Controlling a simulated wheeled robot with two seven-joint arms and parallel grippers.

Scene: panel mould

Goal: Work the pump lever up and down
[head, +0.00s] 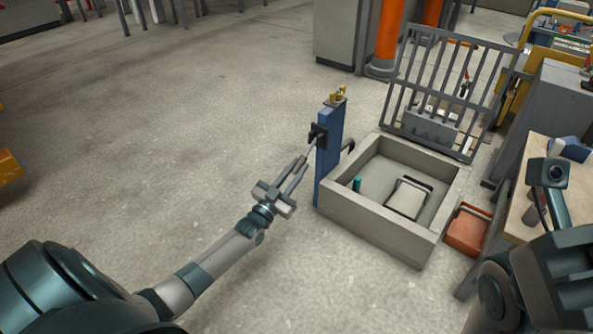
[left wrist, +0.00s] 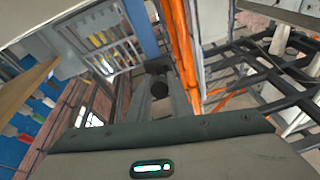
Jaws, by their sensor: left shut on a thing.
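A blue upright post (head: 329,150) stands at the left side of a concrete basin. A black bracket (head: 318,132) sits on its near-left face, and the thin pump lever (head: 311,146) slopes from it down to the left. My left gripper (head: 301,164) is shut on the lever's outer end. A dark curved spout (head: 348,146) shows behind the post.
The basin (head: 378,232) holds a pale square container (head: 408,199) and a teal cylinder (head: 357,184). A barred grey panel (head: 445,90) stands behind it. An orange-red box (head: 467,229) and a wooden table (head: 527,220) are to the right. Floor left of the post is clear.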

